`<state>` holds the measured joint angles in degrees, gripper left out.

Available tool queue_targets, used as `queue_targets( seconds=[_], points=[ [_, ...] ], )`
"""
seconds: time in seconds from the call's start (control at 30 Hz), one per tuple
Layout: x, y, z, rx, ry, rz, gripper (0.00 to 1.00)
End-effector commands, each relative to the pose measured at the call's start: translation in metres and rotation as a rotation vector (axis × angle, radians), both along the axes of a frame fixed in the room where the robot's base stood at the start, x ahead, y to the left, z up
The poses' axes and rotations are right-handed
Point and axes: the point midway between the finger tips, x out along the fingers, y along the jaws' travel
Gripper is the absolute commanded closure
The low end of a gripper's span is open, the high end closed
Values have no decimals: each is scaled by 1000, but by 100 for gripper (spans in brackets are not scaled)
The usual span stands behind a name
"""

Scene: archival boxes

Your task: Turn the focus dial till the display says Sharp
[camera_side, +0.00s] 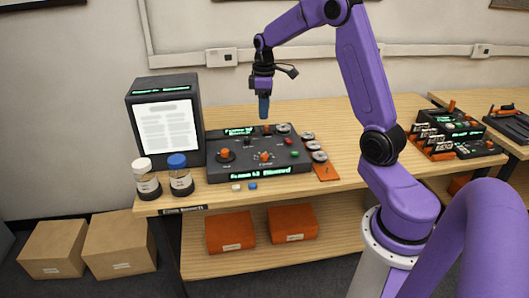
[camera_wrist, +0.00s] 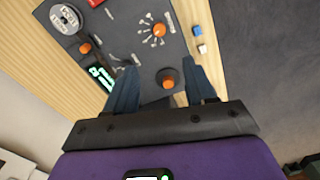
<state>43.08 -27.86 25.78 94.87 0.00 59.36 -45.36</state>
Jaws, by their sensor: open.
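The dark control console (camera_side: 215,177) sits on the wooden bench. It carries an orange knob at left (camera_side: 225,154), an orange knob with marks around it at centre (camera_side: 265,156) and an upright orange piece near the back (camera_side: 266,130). I cannot read which is the focus dial. The green text on the front display (camera_side: 258,172) is small and seems to end in "Blurred". My gripper (camera_side: 264,115) hangs above the console, pointing down, apart from it. In the wrist view its blue fingers are spread and empty, with the left orange knob (camera_wrist: 167,79) showing between them.
A lit page screen (camera_side: 165,125) stands left of the console, with a white-capped jar (camera_side: 146,180) and blue-capped jar (camera_side: 180,177) in front. A white block (camera_side: 236,188) and blue block (camera_side: 253,186) lie at the front edge. Round discs on an orange strip (camera_side: 326,172) stand right.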

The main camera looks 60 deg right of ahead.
Motion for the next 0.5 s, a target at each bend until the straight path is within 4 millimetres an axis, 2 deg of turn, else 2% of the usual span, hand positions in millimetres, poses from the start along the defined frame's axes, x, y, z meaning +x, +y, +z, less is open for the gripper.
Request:
queue_targets(
  seconds=[0.17, 0.5],
  points=[
    [0, -2, -14, 1, 3, -2, 45],
    [-1, -1, -75, 1, 5, -2, 45]
  ],
)
